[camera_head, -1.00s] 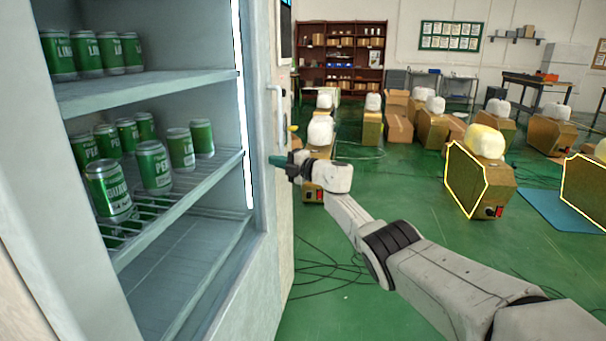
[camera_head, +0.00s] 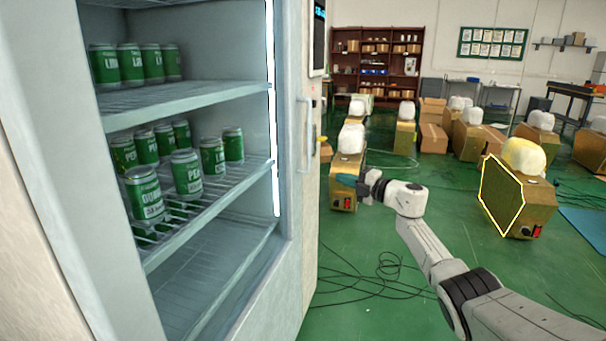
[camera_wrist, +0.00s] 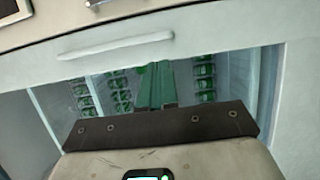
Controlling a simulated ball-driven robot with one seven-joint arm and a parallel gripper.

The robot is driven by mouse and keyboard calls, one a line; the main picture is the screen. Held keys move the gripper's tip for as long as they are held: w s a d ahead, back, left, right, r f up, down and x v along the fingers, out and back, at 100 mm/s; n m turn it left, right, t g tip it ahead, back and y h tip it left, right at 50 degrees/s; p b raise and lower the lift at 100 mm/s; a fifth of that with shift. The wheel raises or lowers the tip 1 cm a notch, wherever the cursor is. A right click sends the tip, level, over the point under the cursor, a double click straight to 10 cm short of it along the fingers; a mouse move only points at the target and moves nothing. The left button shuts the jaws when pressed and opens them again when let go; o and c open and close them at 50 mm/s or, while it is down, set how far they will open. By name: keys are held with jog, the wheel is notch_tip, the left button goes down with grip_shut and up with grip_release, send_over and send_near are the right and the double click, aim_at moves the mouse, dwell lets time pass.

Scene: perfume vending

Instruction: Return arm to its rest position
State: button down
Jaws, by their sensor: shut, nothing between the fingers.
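My gripper (camera_head: 350,181) is at the end of my outstretched arm, to the right of the vending fridge (camera_head: 305,200), over the green floor. Its small green fingers are together and hold nothing. In the wrist view, the closed green fingers of my gripper (camera_wrist: 156,85) point toward the fridge front, with a long white handle (camera_wrist: 115,45) above them. I cannot tell the exact gap between the fingers and the fridge.
Green cans (camera_head: 187,174) stand on the fridge's upper and middle shelves; the lower shelf (camera_head: 215,275) is bare. Boxy gold units with white tops (camera_head: 520,190) stand to the right. Cables (camera_head: 375,285) lie on the floor (camera_head: 430,300). A shelf unit (camera_head: 375,65) is at the back.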

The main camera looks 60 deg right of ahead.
jog(key=w+a+m+h+p, duration=0.3)
jog(key=w+a+m+h, duration=0.4)
jog(key=a, duration=0.3)
jog(key=s+a+f+m+g+p, duration=0.25)
jog(key=a+f+m, duration=0.25)
jog(key=a+f, duration=0.25)
jog(key=s+a+f+m+g+p, duration=0.1)
jog(key=s+a+f+m+g, duration=0.25)
jog(key=a+f+m, duration=0.4)
jog(key=s+a+f+g+y+p, duration=0.1)
jog(key=s+a+f+g+y, duration=0.15)
jog(key=s+a, duration=0.5)
jog(key=s+a+f+g+y+p, duration=0.1)
jog(key=s+a+f+g+y, duration=0.2)
jog(key=s+a, duration=0.5)
jog(key=s+a+n+g+y+p, duration=0.1)
jog(key=s+a, duration=0.3)
jog(key=s, duration=0.4)
jog(key=s+a+n+g+y+p, duration=0.1)
jog(key=s+a+g, duration=0.3)
jog(key=s, duration=0.4)
jog(key=shift+a+r, duration=0.4)
jog(key=shift+a, duration=0.4)
